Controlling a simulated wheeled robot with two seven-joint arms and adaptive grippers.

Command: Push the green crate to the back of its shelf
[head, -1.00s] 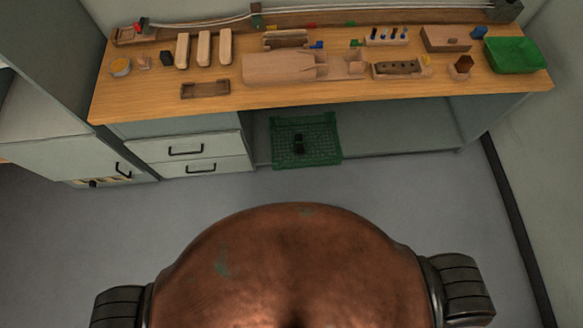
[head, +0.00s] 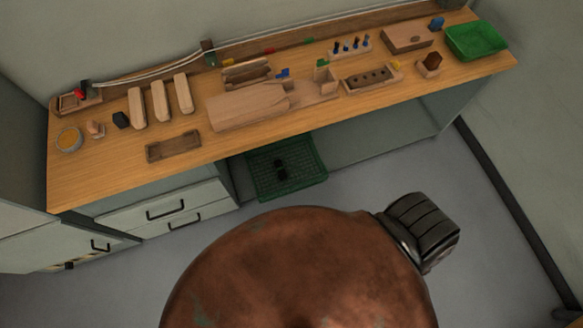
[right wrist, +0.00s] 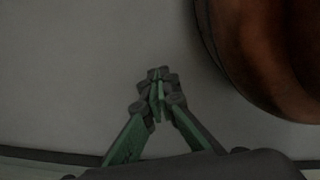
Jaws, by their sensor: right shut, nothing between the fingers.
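The green crate (head: 287,171) stands on the low shelf (head: 372,148) under the workbench, at the shelf's left end beside the drawers. Its front part shows below the bench edge, and its back is hidden by the bench top. Something small and dark shows in its middle. My right gripper (right wrist: 158,76) is shut and empty in the right wrist view, over bare grey floor and well away from the crate. My left gripper is not in view.
The workbench (head: 110,180) carries wooden blocks, a pegged rack and a green tray (head: 476,41). White drawers (head: 165,208) flank the shelf on the left. A wall with a dark skirting (head: 520,215) stands at right.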

